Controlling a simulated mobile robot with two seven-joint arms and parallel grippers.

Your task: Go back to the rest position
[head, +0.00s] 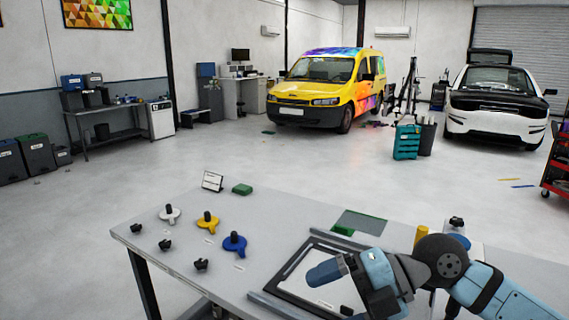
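My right arm (383,284) comes in from the lower right and bends over the right part of the grey worktable (205,257). My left arm and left gripper do not show. A dark frame with a white panel (300,290) lies on the table, partly hidden by my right arm. White (169,214), yellow (207,223) and blue (235,242) pieces with black knobs stand on the left part of the table, with several small black knobs (165,245) beside them.
A small sign (212,181) and a green block (242,189) sit at the table's far edge. A yellow cylinder (421,234) stands behind my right arm. A colourful van (328,88), a white car (497,107) and a red cart (558,170) stand beyond. The floor between is mostly open.

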